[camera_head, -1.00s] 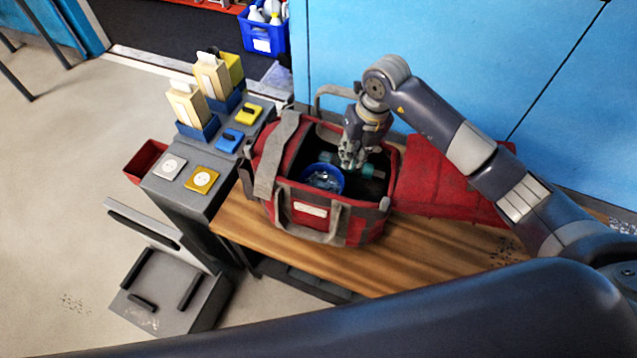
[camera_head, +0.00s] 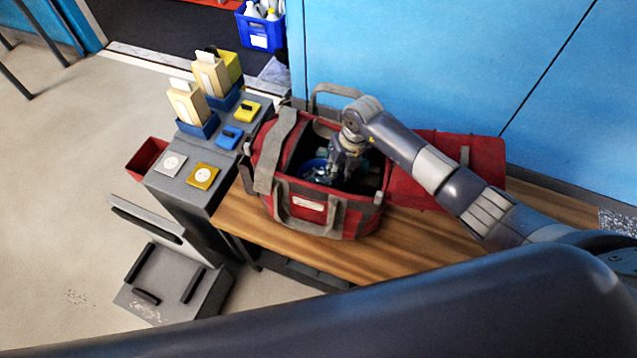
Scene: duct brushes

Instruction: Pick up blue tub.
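The blue tub (camera_head: 314,169) sits inside the open red and grey bag (camera_head: 300,207) on the wooden bench. Only part of its rim and inside shows; my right gripper covers the rest. My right gripper (camera_head: 335,176) reaches down into the bag at the tub's right side. Its fingertips are too small and dark to tell whether they are open, or touch the tub. My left gripper is not in view; a large dark arm link of mine crosses the bottom of the view.
The bag's red lid (camera_head: 455,165) lies open to the right on the wooden bench (camera_head: 285,251). A grey stand (camera_head: 192,212) with coloured blocks and boxes is at left. The blue wall (camera_head: 430,65) rises close behind. A strap loop (camera_head: 330,92) stands up behind the bag.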

